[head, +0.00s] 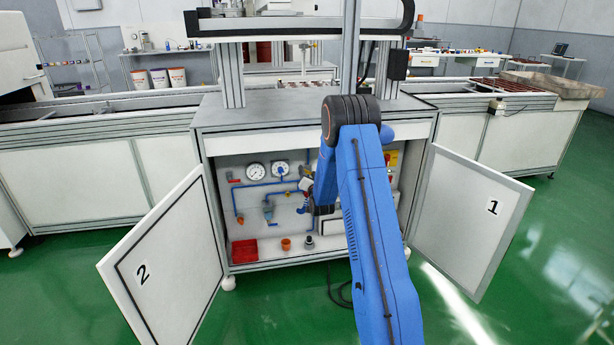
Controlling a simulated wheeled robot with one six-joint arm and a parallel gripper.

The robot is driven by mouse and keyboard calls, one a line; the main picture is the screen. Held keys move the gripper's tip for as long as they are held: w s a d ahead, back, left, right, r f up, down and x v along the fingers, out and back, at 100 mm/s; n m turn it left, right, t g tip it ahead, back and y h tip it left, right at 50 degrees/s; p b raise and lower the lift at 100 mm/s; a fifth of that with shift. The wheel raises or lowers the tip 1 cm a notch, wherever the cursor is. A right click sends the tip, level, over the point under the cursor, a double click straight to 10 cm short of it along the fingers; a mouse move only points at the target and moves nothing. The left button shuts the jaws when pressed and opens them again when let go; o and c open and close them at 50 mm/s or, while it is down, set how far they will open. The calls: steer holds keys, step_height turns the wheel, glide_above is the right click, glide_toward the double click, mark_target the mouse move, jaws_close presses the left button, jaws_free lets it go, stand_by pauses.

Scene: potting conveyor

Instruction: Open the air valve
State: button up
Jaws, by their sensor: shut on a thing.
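The cabinet under the bench stands open, with gauges and blue air pipes (255,184) on its back panel. My blue arm reaches in from the front right. My gripper (304,184) is inside the cabinet, at the pipework right of the second gauge. It is shut on the air valve, small in the view and largely covered by the gripper, so the angle of its handle cannot be told. My arm hides the panel's middle right part.
Door 2 (168,262) stands open at left and door 1 (468,215) at right. Two round gauges (255,171) are on the panel. A red tray (244,251) and an orange pot (286,244) are on the cabinet floor. Green floor is clear in front.

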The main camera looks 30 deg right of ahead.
steer(key=m, duration=0.3)
steer(key=d+m, duration=0.1)
steer(key=m, duration=0.3)
steer(key=d+m, duration=0.1)
steer(key=m, duration=0.3)
steer(key=shift+s+d+r, duration=0.15)
steer(key=shift+s+r, duration=0.1)
steer(key=shift+s, duration=0.1)
steer(key=shift+m, duration=0.4)
steer(key=o, duration=1.1)
steer(key=shift+d, duration=0.1)
steer(key=shift+c, duration=0.2)
steer(key=v, duration=1.7)
steer(key=shift+s, duration=0.25)
steer(key=shift+r, duration=0.1)
